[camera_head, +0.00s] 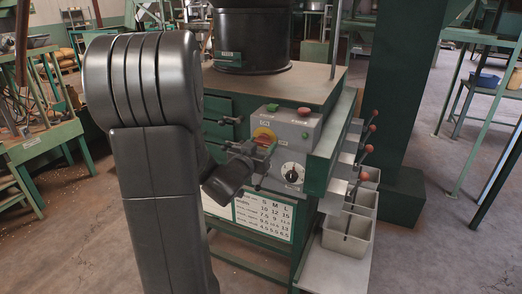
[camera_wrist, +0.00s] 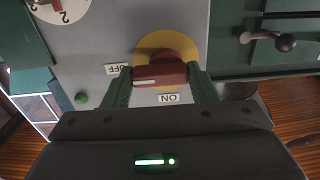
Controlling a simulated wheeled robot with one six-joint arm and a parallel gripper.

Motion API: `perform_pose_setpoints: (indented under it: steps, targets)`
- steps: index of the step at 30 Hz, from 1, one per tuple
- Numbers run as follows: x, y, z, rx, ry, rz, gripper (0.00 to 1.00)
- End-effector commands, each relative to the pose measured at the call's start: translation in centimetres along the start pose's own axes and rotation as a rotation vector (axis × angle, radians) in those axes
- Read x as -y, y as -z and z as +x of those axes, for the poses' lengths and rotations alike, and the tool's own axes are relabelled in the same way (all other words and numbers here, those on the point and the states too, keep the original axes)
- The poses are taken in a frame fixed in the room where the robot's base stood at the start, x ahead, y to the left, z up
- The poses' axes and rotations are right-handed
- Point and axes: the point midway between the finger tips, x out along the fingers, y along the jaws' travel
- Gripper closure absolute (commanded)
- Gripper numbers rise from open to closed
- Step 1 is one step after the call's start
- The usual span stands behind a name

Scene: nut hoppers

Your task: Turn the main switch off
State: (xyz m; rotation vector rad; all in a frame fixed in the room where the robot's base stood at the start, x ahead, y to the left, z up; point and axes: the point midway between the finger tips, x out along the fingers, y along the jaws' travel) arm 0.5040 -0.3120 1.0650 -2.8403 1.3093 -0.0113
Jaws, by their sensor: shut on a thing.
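The main switch has a red handle on a yellow disc; it shows in the head view (camera_head: 264,134) on the grey control box, partly behind my gripper. In the wrist view the red handle (camera_wrist: 160,76) lies crosswise between my fingers, in front of the yellow disc. A white mark is on its left part, the side of the OFF label (camera_wrist: 117,69). The ON label (camera_wrist: 168,98) is below the handle. Both labels appear upside down. My gripper (camera_wrist: 160,82) is shut on the handle, one finger at each end; it also shows in the head view (camera_head: 260,152).
The control box also carries a numbered dial (camera_head: 291,172), a red button (camera_head: 304,111) and a green button (camera_head: 276,131). Red-knobbed levers (camera_head: 368,149) and grey bins (camera_head: 348,231) stand at the right.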

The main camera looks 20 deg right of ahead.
Motion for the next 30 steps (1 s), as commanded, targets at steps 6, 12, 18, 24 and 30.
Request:
perform_pose_setpoints:
  steps: [6, 12, 18, 24, 30]
  targets:
    - [0.0, 0.0, 0.0, 0.001, 0.000, 0.002, 0.43]
    - [0.0, 0.0, 0.0, 0.001, 0.000, 0.001, 0.25]
    - [0.0, 0.0, -0.1, 0.001, 0.000, 0.000, 0.25]
    - [0.1, 0.0, -2.4, -0.001, 0.003, 0.001, 0.25]
    - [0.1, 0.0, -6.9, 0.000, 0.005, 0.002, 0.25]
